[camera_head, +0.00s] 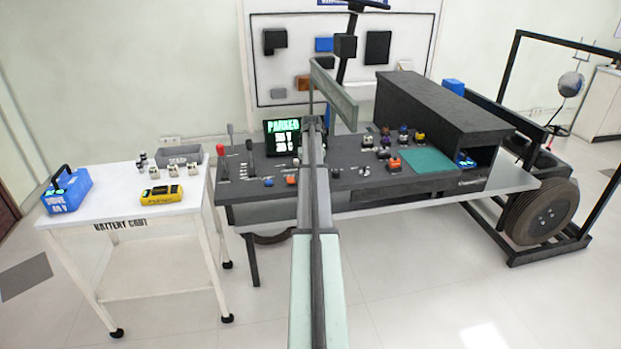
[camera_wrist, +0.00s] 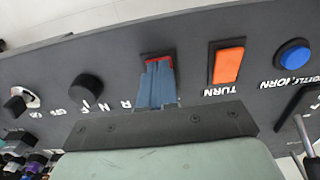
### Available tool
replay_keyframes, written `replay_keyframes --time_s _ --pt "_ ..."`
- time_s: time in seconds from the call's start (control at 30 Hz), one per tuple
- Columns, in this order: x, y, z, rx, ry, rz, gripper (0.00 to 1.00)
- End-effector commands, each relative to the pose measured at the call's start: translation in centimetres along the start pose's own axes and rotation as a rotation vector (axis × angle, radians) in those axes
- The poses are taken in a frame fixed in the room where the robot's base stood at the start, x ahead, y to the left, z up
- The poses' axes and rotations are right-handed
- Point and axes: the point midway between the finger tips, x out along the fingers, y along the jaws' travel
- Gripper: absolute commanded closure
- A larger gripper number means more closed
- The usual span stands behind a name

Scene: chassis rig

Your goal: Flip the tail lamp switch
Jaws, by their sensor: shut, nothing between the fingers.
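The dark control panel (camera_wrist: 110,52) fills the wrist view, its labels upside down. My gripper (camera_wrist: 158,70) is shut and empty. Its bluish fingertips are over a dark-framed switch with a red part (camera_wrist: 158,57), partly hidden behind them; I cannot tell whether they touch it. I cannot read a tail lamp label, and this switch's label is not visible. In the wrist view, an orange rocker switch (camera_wrist: 228,66) marked TURN is just right of the fingers. In the head view, my own arm hides the gripper and the switch under it.
A black knob (camera_wrist: 86,88) with letters R, N, F is left of the fingers, and a silver-and-black control (camera_wrist: 22,98) farther left. A blue button (camera_wrist: 292,53) is at the right. A lit screen (camera_head: 283,138) stands on the bench. A white cart (camera_head: 115,222) is at left.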

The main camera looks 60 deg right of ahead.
Motion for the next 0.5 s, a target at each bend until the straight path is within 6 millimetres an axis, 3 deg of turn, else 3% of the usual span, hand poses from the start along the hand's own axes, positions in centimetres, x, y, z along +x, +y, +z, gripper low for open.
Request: replay_keyframes --time_s 0.23,0.5 --pt "-0.3 0.0 -0.1 0.000 0.001 0.000 1.00" --pt "-2.0 0.0 -0.1 0.000 0.002 0.000 1.00"
